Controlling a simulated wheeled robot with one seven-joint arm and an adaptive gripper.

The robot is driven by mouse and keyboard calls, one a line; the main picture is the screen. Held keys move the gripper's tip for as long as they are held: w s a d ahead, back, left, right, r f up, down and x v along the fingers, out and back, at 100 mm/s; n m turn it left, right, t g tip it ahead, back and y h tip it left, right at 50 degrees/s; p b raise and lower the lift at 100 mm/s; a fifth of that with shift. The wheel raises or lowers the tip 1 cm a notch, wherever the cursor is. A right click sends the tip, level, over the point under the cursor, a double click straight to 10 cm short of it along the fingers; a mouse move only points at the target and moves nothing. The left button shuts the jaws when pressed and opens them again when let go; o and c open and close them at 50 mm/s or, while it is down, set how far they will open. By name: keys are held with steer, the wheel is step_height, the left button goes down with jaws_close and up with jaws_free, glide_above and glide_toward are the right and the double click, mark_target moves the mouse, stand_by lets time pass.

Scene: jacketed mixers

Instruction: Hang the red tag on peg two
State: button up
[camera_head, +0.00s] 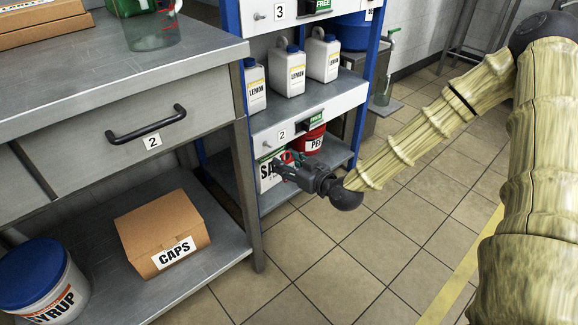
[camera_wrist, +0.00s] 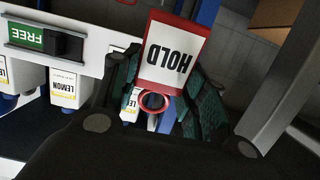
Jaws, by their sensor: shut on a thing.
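My gripper (camera_head: 290,163) is in front of the lower part of the blue-framed shelf, close to the rail marked 2. It is shut on the red tag (camera_wrist: 172,55), a red-edged white plate reading HOLD, upside down in the wrist view. The tag's red ring (camera_wrist: 153,101) shows between the fingers, and a bit of red shows at my gripper in the head view. The number 2 label (camera_head: 282,135) is on the lower white rail. A small round peg (camera_head: 264,143) seems to sit left of it, just above my gripper. The tag appears apart from it.
A green FREE plate (camera_head: 317,120) is right of the 2. White LEMON jugs (camera_head: 289,72) stand above that rail. A red bucket (camera_head: 312,139) and a partly hidden white container (camera_head: 269,174) are below. The steel bench (camera_head: 150,75) is left; the floor at right is clear.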

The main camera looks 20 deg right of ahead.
mark_target(266, 151)
steer(key=shift+r+b+x, duration=0.2)
steer(key=shift+b+x, duration=0.8)
steer(key=shift+x, duration=1.1)
steer(key=shift+r+b+x, duration=0.2)
steer(key=shift+b+x, duration=0.75)
steer(key=shift+x, duration=1.15)
steer(key=shift+o, duration=0.3)
steer(key=shift+w+a, duration=0.1)
steer(key=shift+a, duration=0.05)
steer(key=shift+o, duration=0.5)
steer(key=shift+w+a+f, duration=0.15)
steer(key=shift+f, duration=0.1)
steer(key=shift+c, duration=0.3)
steer(key=o, duration=1.2)
steer(key=shift+f, duration=0.1)
